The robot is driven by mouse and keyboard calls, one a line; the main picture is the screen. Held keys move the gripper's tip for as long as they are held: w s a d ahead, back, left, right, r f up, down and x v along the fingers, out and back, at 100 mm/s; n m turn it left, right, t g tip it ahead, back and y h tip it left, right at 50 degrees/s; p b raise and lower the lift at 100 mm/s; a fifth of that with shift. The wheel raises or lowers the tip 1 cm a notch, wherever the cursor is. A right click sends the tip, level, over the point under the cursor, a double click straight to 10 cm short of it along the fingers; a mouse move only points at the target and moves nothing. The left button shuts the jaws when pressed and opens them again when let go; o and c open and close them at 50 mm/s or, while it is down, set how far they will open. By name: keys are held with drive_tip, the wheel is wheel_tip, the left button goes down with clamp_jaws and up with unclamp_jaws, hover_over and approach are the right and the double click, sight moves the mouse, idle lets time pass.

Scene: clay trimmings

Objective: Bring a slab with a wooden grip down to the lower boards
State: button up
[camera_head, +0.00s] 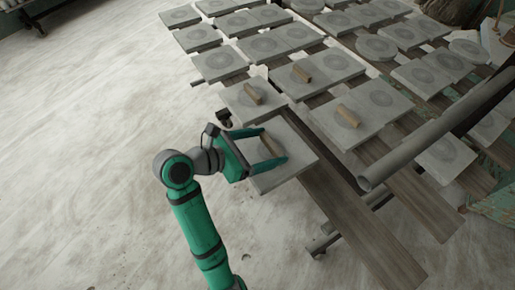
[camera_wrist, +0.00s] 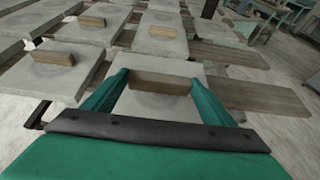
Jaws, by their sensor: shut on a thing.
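My gripper (camera_head: 267,153) is shut on the wooden grip (camera_head: 271,143) of a square grey slab (camera_head: 300,155). In the wrist view the grip (camera_wrist: 160,83) lies between my two green fingers, with the held slab (camera_wrist: 150,106) under it. The slab is at the near end of the board rows, beside a bare dark board (camera_head: 345,215); I cannot tell whether it touches a board. Other slabs with wooden grips, such as one slab (camera_head: 362,100) and another slab (camera_head: 240,104), lie on the boards behind.
Several plain slabs, such as one (camera_head: 219,63), lie in rows farther back. A thick grey pipe (camera_head: 440,130) slants across the right side above the boards. The pale floor (camera_head: 90,120) at left is clear.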

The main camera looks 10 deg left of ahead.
sight(291, 143)
drive_tip(key=shift+w+d+f, duration=0.2)
drive_tip(key=shift+w+d, duration=1.4)
drive_tip(key=shift+w+d+f, duration=0.2)
drive_tip(key=shift+w+d, duration=1.4)
drive_tip(key=shift+w+d+f, duration=0.15)
drive_tip(key=shift+f, duration=1.7)
drive_tip(key=shift+f, duration=0.4)
drive_tip(key=o, duration=1.9)
drive_tip(key=shift+o, duration=0.2)
drive_tip(key=shift+f, duration=0.1)
